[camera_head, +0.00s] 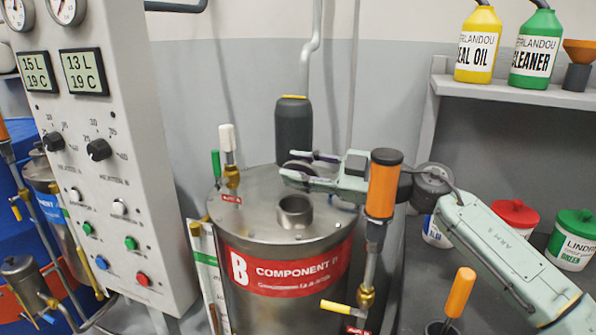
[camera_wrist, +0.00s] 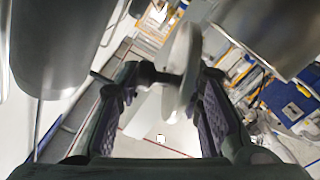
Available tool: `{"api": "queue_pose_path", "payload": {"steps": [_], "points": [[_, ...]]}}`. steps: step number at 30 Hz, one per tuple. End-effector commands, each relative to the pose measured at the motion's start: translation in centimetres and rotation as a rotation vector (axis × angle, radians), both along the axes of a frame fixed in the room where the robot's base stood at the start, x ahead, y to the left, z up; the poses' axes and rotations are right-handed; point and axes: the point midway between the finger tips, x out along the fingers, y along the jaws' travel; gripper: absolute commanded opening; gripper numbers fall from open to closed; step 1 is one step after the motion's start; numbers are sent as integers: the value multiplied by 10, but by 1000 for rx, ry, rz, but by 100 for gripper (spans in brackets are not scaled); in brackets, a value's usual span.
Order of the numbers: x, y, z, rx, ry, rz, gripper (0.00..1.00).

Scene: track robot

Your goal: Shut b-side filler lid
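The B-side filler neck (camera_head: 295,210) is an open steel ring on top of the B component tank (camera_head: 245,225). The round grey filler lid (camera_head: 301,167) stands raised behind the neck, partly hidden by my fingers. In the wrist view the lid (camera_wrist: 183,68) is seen nearly edge-on, with a dark knob on its left. My gripper (camera_head: 288,164) has its fingers apart, on either side of the lid and knob; in the wrist view the gripper (camera_wrist: 171,75) looks open. I cannot tell whether a finger touches the lid.
The control cabinet (camera_head: 110,160) bounds the left; a shelf (camera_head: 510,93) with bottles is at right.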

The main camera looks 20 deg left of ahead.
Motion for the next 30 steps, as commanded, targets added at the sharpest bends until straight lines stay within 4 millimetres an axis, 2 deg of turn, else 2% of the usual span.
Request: {"api": "queue_pose_path", "payload": {"steps": [4, 14, 17, 24, 30], "points": [[-1, 1, -1, -3, 3, 4, 42], [-3, 2, 1, -5, 5, 10, 42], [-3, 2, 13, -4, 4, 9, 42], [-2, 2, 59, -7, 2, 9, 42], [-2, 2, 89, -4, 4, 7, 42]]}}
